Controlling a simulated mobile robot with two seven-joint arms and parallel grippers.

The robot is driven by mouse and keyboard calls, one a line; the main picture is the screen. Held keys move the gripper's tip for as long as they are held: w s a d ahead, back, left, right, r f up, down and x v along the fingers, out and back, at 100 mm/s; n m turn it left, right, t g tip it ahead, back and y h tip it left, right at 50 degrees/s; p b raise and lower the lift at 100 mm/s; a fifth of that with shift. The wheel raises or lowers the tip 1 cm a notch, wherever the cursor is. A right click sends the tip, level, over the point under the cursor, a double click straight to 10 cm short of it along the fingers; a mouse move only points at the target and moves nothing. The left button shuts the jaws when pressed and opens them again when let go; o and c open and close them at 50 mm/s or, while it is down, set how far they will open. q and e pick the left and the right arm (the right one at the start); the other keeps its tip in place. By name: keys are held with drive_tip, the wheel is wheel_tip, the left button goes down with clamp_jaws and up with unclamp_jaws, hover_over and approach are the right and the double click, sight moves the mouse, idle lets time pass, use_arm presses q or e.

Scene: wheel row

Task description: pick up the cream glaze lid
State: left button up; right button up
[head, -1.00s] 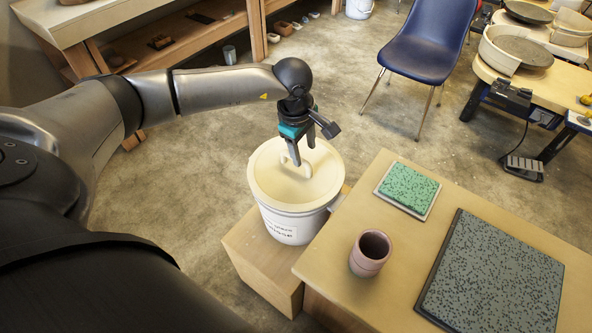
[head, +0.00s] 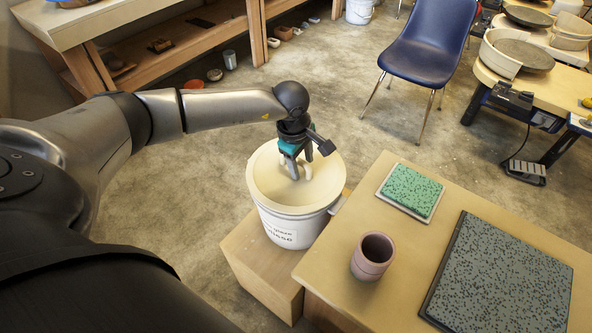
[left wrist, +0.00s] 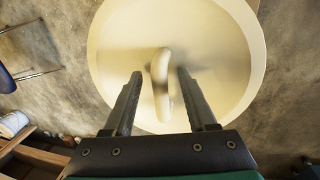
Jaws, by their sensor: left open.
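The cream glaze lid (head: 270,182) sits on top of a white bucket (head: 288,232) with dark lettering. The lid is round, with a raised rim and a loop handle in its middle. The handle (left wrist: 160,82) shows between the fingers in the left wrist view. My left gripper (head: 295,176) points down over the middle of the lid. It is open, with one finger on each side of the handle (head: 307,172), and I cannot tell whether the fingers touch it. In the left wrist view the open left gripper (left wrist: 158,85) shows both fingers apart. My right gripper is not in view.
The bucket stands on a wooden block (head: 262,262) beside a wooden table. On the table are a pinkish cup (head: 371,262), a green speckled tile (head: 411,191) and a dark speckled slab (head: 500,275). A blue chair (head: 428,50) stands behind on open floor.

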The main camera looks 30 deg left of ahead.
use_arm(q)
clamp_jaws()
drive_tip(key=shift+r, duration=0.1)
idle(0.7)
